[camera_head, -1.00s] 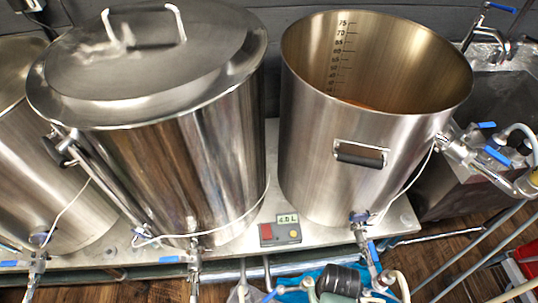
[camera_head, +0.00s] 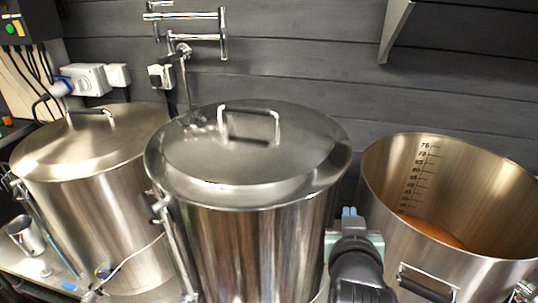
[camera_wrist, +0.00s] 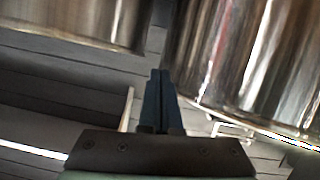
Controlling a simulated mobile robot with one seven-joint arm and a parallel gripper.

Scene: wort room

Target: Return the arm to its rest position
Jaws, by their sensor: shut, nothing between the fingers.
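My gripper shows in the wrist view (camera_wrist: 160,100), its two dark fingers together with nothing between them. In the head view my gripper (camera_head: 349,212) is low, between the lidded middle kettle (camera_head: 255,245) and the open kettle (camera_head: 400,240) on the right. From the head view I cannot tell whether it touches either kettle. In the wrist view, shiny steel walls fill both upper sides of the picture around the fingers.
A second lidded kettle (camera_head: 90,215) stands at the left, with a small metal jug (camera_head: 27,236) by it. The open kettle holds amber liquid (camera_head: 440,236). A jointed metal pipe (camera_head: 190,35) and a bracket (camera_head: 394,30) are on the dark plank wall. Space between the kettles is narrow.

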